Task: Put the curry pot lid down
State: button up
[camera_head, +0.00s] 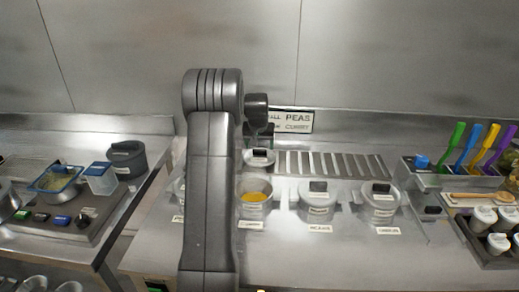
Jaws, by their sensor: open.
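An open grey pot (254,207) with yellow-orange content stands in the counter's front row, just right of my arm. I take it for the curry pot, but its label is too small to read. A grey lid (259,161) with a dark handle is right behind this pot, apart from its opening. It appears to rest on the counter by the slatted rack. My gripper (260,138) is just above the lid's handle, small and partly hidden by my dark wrist. It is open, and I cannot tell whether its fingers touch the handle.
Two lidded pots (317,205) and (379,206) stand to the right. Behind them lies a slatted metal rack (335,165). A holder with coloured-handled utensils (467,150) is at right. A dark pot (127,160) stands on the left counter. The front counter (330,262) is clear.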

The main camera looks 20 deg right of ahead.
jog(key=v, duration=0.9)
jog(key=shift+r+b, duration=0.2)
jog(key=shift+b, duration=0.25)
jog(key=shift+s, duration=0.1)
jog(key=p+x, duration=0.1)
jog(key=x, duration=1.1)
jog(key=shift+r, duration=1.65)
jog(key=shift+f, duration=0.1)
